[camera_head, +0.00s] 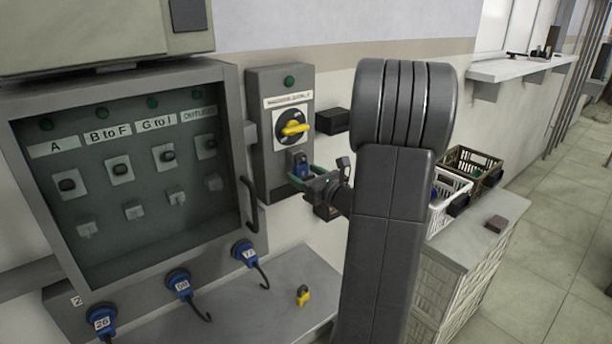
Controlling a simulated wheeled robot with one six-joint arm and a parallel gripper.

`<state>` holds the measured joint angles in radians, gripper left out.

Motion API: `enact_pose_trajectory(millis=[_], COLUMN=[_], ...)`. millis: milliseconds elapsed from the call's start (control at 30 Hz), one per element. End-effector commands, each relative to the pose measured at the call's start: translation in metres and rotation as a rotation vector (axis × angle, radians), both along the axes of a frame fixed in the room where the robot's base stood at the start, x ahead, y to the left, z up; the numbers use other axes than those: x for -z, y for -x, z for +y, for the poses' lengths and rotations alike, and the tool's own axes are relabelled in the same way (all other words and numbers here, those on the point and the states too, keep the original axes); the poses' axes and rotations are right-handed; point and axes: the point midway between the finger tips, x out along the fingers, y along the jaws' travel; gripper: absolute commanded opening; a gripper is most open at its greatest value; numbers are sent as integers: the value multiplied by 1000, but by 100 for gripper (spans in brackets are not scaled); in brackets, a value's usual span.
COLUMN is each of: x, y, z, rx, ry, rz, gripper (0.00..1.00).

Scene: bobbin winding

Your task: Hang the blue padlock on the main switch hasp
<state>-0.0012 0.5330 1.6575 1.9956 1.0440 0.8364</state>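The main switch box (258,158) is a grey panel on the wall with a yellow rotary handle (293,129) and a green lamp. The blue padlock (299,161) is small in view, upright at the lower front of this box, below the handle. The hasp and the shackle are too small to make out, so I cannot tell whether the shackle is through it. My gripper (302,176) reaches in from the right, its greenish fingers at either side of the padlock's lower part. Whether they press on it or stand apart is not clear.
A grey open-fronted cabinet (228,110) with labelled switches stands left. A yellow padlock (302,296) lies on the ledge (250,318). A white basket (455,188), a dark crate (478,160) and a brown block (497,223) sit right.

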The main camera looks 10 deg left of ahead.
Motion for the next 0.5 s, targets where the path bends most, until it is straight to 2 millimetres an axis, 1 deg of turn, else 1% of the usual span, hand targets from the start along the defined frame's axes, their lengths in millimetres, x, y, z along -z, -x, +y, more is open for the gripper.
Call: enact_pose_trajectory(millis=[167,267,367,500], x=[0,0,1,1], y=[1,5,14,33], z=[-1,-7,-20,-45], rx=[0,2,4,6], ry=[0,0,0,0], rz=[-1,-3,-1,-3], gripper=[63,63,63,63])
